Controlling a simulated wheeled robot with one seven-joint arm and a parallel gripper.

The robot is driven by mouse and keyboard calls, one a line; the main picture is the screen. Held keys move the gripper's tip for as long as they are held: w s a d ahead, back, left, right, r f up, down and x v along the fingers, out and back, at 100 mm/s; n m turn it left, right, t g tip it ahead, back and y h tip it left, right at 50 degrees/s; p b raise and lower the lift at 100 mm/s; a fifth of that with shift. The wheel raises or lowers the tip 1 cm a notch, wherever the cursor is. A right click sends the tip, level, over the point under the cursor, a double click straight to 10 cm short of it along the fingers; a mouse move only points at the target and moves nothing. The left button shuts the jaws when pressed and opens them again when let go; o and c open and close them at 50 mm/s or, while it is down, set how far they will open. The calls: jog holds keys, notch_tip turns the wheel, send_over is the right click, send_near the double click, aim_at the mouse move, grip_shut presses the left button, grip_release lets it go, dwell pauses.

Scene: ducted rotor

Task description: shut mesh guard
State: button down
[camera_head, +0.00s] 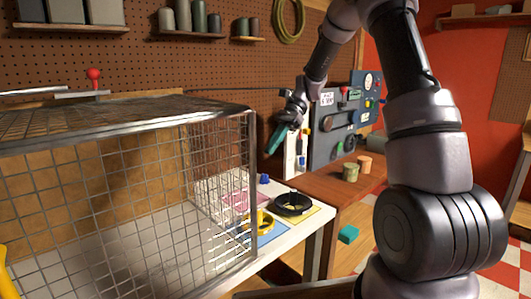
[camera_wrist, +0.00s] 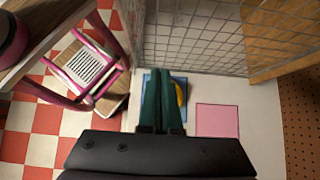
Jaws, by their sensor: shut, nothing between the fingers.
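The mesh guard (camera_head: 110,190) is a large wire-mesh box with a metal frame on the white table, filling the left of the head view. Its mesh also shows at the top of the wrist view (camera_wrist: 190,35). I cannot tell from these frames whether it is fully shut. A red-knobbed lever (camera_head: 94,76) stands behind its top. My gripper (camera_head: 275,141) is to the right of the guard, apart from it, above the table. In the wrist view its teal fingers (camera_wrist: 161,95) are together and empty, pointing towards the mesh.
A black ring (camera_head: 293,204) lies on a yellow mat and a yellow ring (camera_head: 262,221) on a blue mat, right of the guard. A pink mat (camera_wrist: 217,120) lies nearby. A pegboard wall (camera_head: 200,60) is behind. A wooden bench (camera_head: 340,186) with small cans stands right.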

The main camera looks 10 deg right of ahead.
jog(key=s+a+f, duration=0.5)
jog(key=a, duration=0.3)
jog(key=shift+s+f, duration=0.25)
jog(key=shift+f, duration=0.1)
jog(key=shift+a, duration=0.1)
